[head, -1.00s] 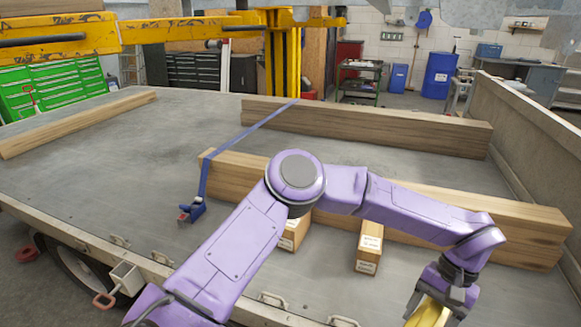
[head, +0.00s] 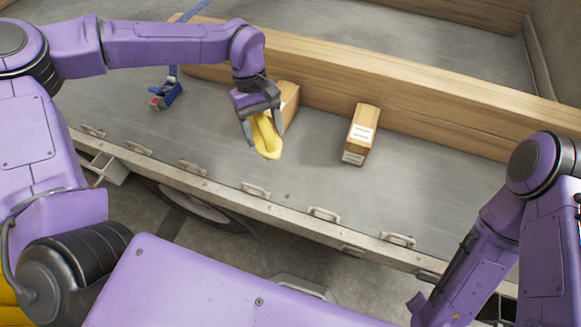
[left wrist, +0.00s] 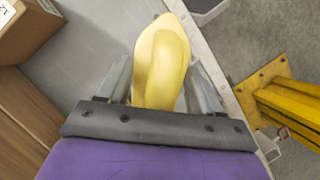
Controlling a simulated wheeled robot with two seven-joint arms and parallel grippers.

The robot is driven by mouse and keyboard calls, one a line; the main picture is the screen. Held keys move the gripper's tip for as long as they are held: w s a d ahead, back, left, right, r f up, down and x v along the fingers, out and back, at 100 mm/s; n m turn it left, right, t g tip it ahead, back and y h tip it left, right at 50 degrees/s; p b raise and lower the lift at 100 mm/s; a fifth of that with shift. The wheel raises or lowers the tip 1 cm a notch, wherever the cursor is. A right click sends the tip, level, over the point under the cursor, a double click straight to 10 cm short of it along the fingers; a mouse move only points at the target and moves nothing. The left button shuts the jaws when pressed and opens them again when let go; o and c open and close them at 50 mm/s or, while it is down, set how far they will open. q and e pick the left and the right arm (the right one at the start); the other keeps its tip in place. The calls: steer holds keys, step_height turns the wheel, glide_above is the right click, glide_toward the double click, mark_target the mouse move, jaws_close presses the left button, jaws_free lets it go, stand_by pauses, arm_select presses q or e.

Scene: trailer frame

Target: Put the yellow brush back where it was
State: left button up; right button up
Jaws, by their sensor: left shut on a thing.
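The yellow brush (head: 267,138) is held in my left gripper (head: 262,126) in the head view, over the grey trailer bed near its front rail. Its rounded end sticks out beyond the fingers. In the left wrist view the brush (left wrist: 162,60) lies between the two grey fingers of the left gripper (left wrist: 158,88), which are shut on it. I cannot tell whether the brush touches the bed. My right arm comes down at the right of the head view; its gripper is not seen.
A small wooden block (head: 289,98) is just beyond the left gripper, partly hidden. Another labelled block (head: 360,134) stands to the right. A long timber beam (head: 400,84) lies behind them. A blue strap ratchet (head: 167,94) lies left. Bed (head: 320,185) in front is clear.

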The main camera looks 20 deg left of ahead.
mark_target(279, 150)
arm_select(q)
steer(key=s+d+n+t+h, duration=0.1)
steer(key=s+d+n+t, duration=0.15)
steer(key=s+n, duration=0.75)
steer(key=shift+m+t, duration=0.35)
steer(key=shift+m, duration=0.05)
steer(key=w+d+f, duration=0.1)
steer(key=w, duration=0.1)
steer(key=w+d+f, duration=0.1)
steer(key=w, duration=0.1)
steer(key=w+d+f, duration=0.1)
steer(key=w+f, duration=0.1)
steer(key=w, duration=0.1)
steer(key=w+f, duration=0.2)
steer(key=w+d+f, duration=0.1)
steer(key=w+f, duration=0.1)
steer(key=f, duration=0.1)
steer(key=shift+w+d+f+p, duration=0.1)
steer(key=shift+d+f+p, duration=0.1)
steer(key=shift+p, duration=0.2)
step_height(279, 150, down, 2)
steer(key=shift+w+d+f+p, duration=0.1)
steer(key=shift+f+p, duration=0.15)
steer(key=shift+p, duration=0.2)
steer(key=shift+f, duration=0.35)
steer(key=shift+f, duration=0.15)
